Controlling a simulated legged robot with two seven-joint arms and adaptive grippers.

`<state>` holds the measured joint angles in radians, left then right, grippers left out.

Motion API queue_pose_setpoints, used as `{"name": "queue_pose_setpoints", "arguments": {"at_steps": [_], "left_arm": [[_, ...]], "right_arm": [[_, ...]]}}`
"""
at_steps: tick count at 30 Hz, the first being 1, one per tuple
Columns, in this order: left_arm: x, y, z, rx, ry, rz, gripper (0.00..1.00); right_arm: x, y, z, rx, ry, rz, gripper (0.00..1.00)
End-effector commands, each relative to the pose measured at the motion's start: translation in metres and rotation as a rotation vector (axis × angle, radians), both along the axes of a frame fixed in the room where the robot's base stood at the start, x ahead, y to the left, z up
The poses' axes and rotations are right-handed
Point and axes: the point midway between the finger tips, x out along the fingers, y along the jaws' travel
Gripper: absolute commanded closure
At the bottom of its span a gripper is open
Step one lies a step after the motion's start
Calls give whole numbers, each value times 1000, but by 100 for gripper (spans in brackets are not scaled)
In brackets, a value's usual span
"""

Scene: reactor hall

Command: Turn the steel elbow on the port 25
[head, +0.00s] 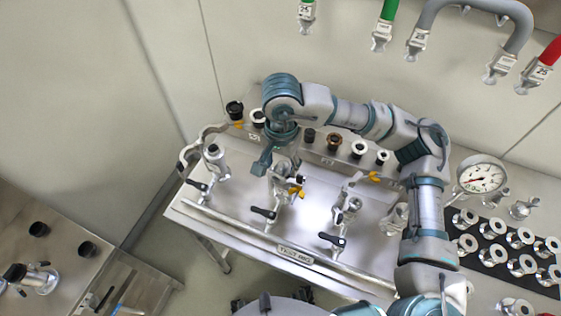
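My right arm comes in from the right and arches over the steel test bench (235,217). My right gripper (281,172) points down over the middle fitting (283,190), a steel piece with a yellow part beside it. The gripper covers the fitting's top, so I cannot tell whether the fingers touch it or how far they are closed. Another steel fitting (213,160) stands at the left of the bench, and one (347,208) at the right. Port numbers on the bench are too small to read, so I cannot tell which is port 25. My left gripper is out of view.
Black-handled valves (264,212) line the bench front. A pressure gauge (482,178) and a dark mat (490,262) with several steel flanges are at the right. Labelled hoses (420,38) hang above. A side table (60,262) stands at lower left.

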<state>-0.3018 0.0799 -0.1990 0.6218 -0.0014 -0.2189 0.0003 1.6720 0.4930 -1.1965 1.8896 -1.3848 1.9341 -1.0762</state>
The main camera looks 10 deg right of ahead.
Motion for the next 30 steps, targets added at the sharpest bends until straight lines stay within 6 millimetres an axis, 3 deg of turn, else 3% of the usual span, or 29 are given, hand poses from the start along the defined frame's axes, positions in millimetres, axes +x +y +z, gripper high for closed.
{"name": "queue_pose_setpoints", "arguments": {"at_steps": [8,24,30], "left_arm": [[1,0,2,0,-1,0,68],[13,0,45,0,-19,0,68],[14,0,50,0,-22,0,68]], "right_arm": [[0,0,3,0,0,-2,44],[0,0,72,1,-2,-3,44],[0,0,81,-1,1,-3,44]]}}
